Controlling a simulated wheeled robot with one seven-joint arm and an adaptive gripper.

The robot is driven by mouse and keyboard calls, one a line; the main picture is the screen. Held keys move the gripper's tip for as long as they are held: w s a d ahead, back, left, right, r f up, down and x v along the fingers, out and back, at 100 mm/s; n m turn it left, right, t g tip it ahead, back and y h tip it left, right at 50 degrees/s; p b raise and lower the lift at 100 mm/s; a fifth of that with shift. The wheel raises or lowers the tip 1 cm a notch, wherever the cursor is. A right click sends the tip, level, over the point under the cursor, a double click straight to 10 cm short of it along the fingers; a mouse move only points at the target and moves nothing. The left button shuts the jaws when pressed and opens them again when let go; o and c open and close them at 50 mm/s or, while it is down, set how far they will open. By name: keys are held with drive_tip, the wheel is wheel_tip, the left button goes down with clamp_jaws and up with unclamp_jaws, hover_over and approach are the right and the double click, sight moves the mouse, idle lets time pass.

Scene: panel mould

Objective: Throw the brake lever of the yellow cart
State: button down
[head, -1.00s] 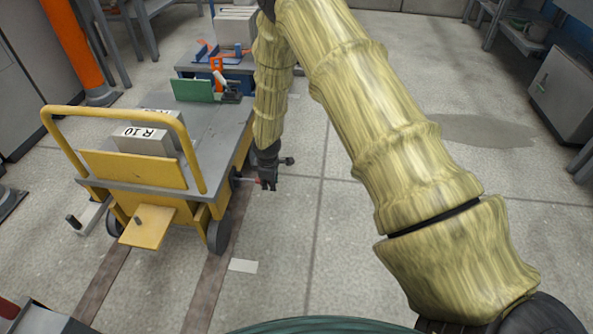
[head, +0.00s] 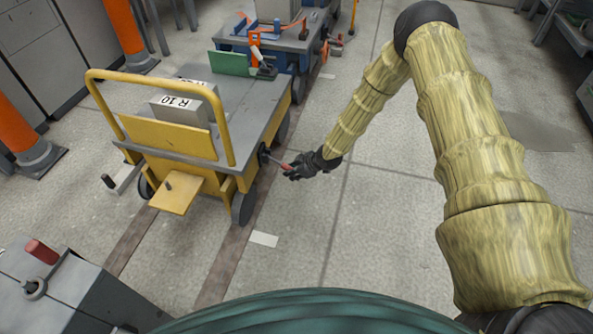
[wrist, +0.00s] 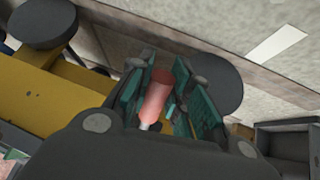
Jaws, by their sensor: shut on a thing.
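The yellow cart (head: 168,143) stands at left centre in the head view, with a looped push handle and a grey deck. Its brake lever (head: 278,162) sticks out from its right side and ends in a red grip. My gripper (head: 291,172) is at the outer end of the lever, to the right of the cart. In the wrist view the red grip (wrist: 158,95) lies between the green-padded fingers of my gripper (wrist: 165,97), which are shut on it. The fingers hide part of the grip.
A grey block marked R 10 (head: 180,110) and a green plate (head: 229,63) are on the deck. A blue cart (head: 275,42) stands behind. A grey box with a red knob (head: 42,252) is at lower left.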

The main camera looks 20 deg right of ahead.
drive_tip(key=shift+s+f, duration=0.1)
drive_tip(key=shift+f, duration=0.2)
drive_tip(key=c, duration=1.5)
unclamp_jaws()
drive_tip(key=shift+o, duration=1.1)
drive_tip(key=shift+r, duration=0.15)
drive_tip(key=v, duration=1.1)
drive_tip(key=shift+s+d+r, duration=0.2)
drive_tip(key=shift+s+d, duration=0.05)
drive_tip(key=shift+s, duration=0.05)
